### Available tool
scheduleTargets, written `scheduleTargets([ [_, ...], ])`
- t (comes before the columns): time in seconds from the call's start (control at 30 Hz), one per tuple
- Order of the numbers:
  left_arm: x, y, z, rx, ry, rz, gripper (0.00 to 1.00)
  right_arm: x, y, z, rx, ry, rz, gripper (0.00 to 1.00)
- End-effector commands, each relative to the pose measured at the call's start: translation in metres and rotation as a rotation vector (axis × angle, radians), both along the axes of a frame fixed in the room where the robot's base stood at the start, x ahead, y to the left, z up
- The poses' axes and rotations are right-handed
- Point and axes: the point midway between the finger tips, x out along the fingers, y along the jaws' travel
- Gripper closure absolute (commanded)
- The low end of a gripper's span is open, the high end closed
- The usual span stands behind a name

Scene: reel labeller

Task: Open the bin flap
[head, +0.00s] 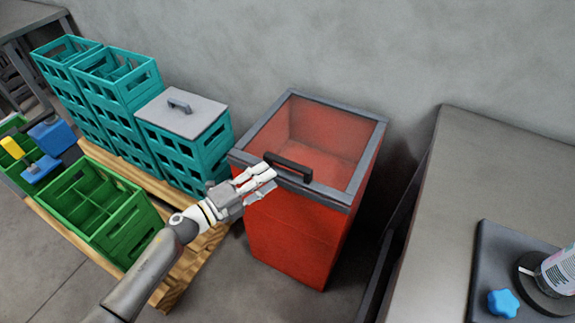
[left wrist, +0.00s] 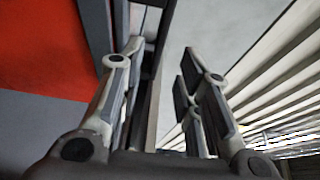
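The red bin (head: 290,240) stands on the floor against the wall. Its top has a grey frame (head: 345,113), and the reddish inside shows through it. The flap seems to lie level and shut, with a clear panel, though the panel itself is hard to make out. A black handle (head: 288,166) sits at the flap's front edge. My left gripper (head: 271,180) is right at the handle's left end, over the front rim. In the left wrist view its fingers (left wrist: 162,75) are spread, with a dark bar between them; contact cannot be told. My right gripper is out of view.
Teal crates (head: 185,150), one topped by a grey lid with a handle (head: 180,105), and a green crate (head: 100,205) stand on a wooden pallet (head: 185,275) at left. A grey table (head: 480,170) with a bottle (head: 560,270) stands close on the bin's right.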

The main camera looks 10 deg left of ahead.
Motion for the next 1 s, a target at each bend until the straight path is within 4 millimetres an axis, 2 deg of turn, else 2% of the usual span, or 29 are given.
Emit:
scheduleTargets([
  [0.2, 0.032, -0.031, 0.0, -0.003, -0.001, 0.003, 0.69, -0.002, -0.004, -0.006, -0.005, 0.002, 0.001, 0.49],
  [0.4, 0.052, -0.051, -0.001, -0.004, 0.002, 0.003, 0.69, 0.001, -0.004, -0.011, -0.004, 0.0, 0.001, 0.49],
  [0.83, 0.059, -0.058, -0.001, -0.001, 0.003, 0.003, 0.69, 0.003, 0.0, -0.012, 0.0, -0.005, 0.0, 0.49],
  [1.0, 0.059, -0.058, -0.001, -0.001, 0.003, 0.003, 0.91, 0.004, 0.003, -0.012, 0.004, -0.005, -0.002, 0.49],
])
